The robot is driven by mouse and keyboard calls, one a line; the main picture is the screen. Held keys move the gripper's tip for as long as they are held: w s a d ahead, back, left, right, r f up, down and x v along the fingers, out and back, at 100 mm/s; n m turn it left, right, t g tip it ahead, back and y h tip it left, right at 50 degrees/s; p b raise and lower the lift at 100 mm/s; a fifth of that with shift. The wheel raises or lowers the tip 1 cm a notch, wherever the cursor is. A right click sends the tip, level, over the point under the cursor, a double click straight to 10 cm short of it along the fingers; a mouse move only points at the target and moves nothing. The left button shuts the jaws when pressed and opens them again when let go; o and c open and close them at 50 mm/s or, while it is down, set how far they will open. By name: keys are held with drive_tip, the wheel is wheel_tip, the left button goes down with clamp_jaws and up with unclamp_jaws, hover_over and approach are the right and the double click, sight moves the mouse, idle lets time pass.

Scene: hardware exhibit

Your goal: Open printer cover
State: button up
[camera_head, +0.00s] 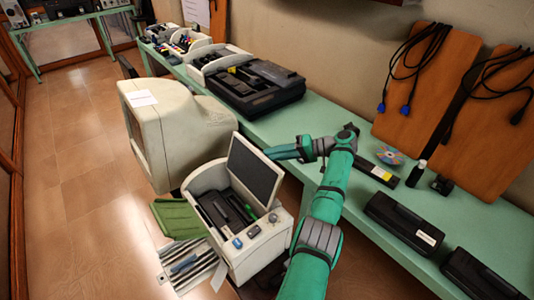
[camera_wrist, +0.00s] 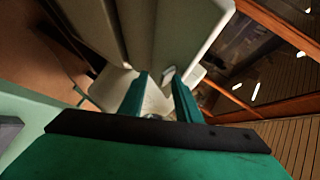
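The printer (camera_head: 262,246) is a beige box standing low at the bottom centre of the head view. Its cover (camera_head: 256,167) stands raised and tilted, dark panel facing the camera, with dark parts visible in the open body below. My gripper (camera_head: 272,153) is at the upper right edge of the cover; its tips are hard to make out there. In the wrist view my gripper (camera_wrist: 158,82) has its two teal fingers apart, with a pale beige surface beyond and between them. I cannot tell whether they touch the cover.
A beige monitor (camera_head: 186,132) stands close behind the printer. A green bench (camera_head: 335,122) runs along the wall, holding a black machine (camera_head: 262,85), a disc (camera_head: 390,154) and black cartridges (camera_head: 403,220). Open floor is at left.

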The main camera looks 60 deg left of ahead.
drive_tip(key=v, duration=0.7)
drive_tip(key=shift+w+r, duration=0.2)
drive_tip(key=shift+r, duration=0.25)
